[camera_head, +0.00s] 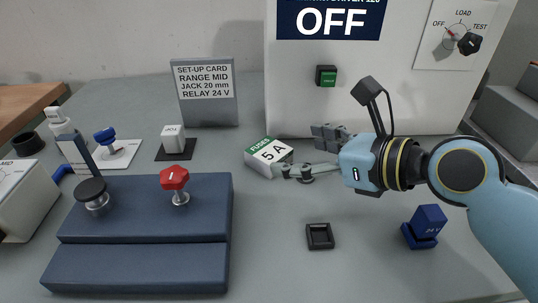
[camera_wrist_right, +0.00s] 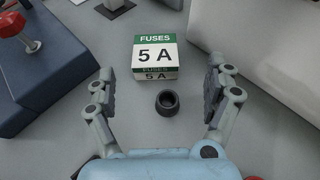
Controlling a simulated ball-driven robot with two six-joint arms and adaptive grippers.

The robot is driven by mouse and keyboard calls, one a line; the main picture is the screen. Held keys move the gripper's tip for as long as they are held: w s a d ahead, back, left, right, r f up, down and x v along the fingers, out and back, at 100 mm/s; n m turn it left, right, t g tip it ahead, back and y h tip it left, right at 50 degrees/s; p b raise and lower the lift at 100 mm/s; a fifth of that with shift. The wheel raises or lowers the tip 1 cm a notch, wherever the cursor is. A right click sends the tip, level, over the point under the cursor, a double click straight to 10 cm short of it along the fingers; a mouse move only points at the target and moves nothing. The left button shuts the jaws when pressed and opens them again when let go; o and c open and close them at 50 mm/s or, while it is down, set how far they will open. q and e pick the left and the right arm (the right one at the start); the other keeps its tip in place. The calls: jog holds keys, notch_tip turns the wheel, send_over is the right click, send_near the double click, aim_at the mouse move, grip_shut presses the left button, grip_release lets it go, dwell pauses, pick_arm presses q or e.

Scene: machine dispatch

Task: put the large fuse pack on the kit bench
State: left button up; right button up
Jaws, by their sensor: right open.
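The fuse pack, a white box with a green band marked FUSES 5 A (camera_head: 268,152), lies on the grey table in front of the white machine. It also shows in the right wrist view (camera_wrist_right: 155,55), top centre. My right gripper (camera_head: 303,153) is open and empty, its fingers spread just right of the pack. In the right wrist view the gripper (camera_wrist_right: 160,80) has the pack ahead of its fingertips, apart from both fingers. My left gripper is not in view. I cannot tell any kit bench in these frames.
A dark ring (camera_wrist_right: 167,102) lies between the fingers in the wrist view. A blue stepped block (camera_head: 145,215) with red and black knobs stands left. A set-up card (camera_head: 207,92) stands behind. A black square tray (camera_head: 320,236) and blue block (camera_head: 428,222) are in front.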

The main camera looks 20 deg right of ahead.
aim_at(272, 151)
jog(key=shift+w+a+f, duration=0.2)
jog(key=shift+w, duration=0.3)
jog(key=shift+w+a+f, duration=0.1)
jog(key=shift+w+f, duration=0.05)
jog(key=shift+w, duration=0.05)
jog(key=x, duration=0.2)
jog(key=b+x, duration=0.1)
jog(key=x, duration=0.2)
jog(key=shift+s+a, duration=0.2)
jog(key=shift+a, duration=0.1)
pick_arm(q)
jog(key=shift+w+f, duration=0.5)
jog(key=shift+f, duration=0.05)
pick_arm(e)
jog(key=shift+s, duration=0.1)
jog(key=shift+c, duration=0.8)
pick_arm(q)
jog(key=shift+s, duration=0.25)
pick_arm(e)
jog(key=c, duration=1.2)
